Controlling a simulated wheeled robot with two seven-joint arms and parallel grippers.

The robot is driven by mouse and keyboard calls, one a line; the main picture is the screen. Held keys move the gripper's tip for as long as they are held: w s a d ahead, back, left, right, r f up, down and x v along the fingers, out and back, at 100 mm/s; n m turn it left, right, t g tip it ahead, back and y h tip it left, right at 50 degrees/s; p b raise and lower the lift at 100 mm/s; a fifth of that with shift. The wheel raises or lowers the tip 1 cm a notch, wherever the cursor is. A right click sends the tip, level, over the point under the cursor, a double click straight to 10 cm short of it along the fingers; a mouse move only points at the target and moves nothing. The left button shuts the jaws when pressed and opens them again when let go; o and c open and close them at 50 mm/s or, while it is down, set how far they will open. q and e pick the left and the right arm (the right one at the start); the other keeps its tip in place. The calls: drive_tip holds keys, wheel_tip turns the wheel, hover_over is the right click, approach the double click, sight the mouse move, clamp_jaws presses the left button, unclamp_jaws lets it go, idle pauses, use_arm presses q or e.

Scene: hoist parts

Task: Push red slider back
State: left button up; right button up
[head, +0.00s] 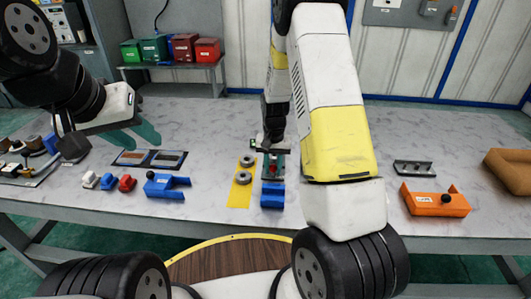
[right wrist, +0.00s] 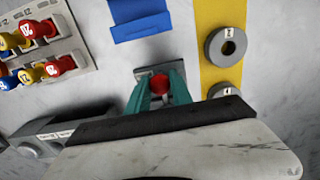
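The red slider (right wrist: 159,83) shows as a small red knob between the two teal fingertips of my right gripper (right wrist: 160,88). The fingers appear to touch it on both sides. It sits over a small grey plate (right wrist: 147,71) on the table. In the head view my right gripper (head: 272,165) points down just behind a blue block (head: 272,196), and the arm partly hides it. My left gripper (head: 134,137) is open and empty above the left part of the table.
A yellow strip (head: 238,195) with grey rings lies just left of the right gripper. A blue bracket (head: 165,187) and small connectors (head: 108,181) lie further left. An orange bracket (head: 435,203) and a grey rail (head: 413,168) lie on the right. Colored bins (head: 183,47) stand behind.

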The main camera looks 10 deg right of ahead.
drive_tip(key=shift+w+d, duration=0.15)
drive_tip(key=shift+w, duration=0.4)
idle(1.1)
drive_tip(key=o, duration=0.9)
drive_tip(key=shift+o, duration=0.2)
drive_tip(key=shift+r, duration=0.1)
drive_tip(key=shift+r, duration=3.4)
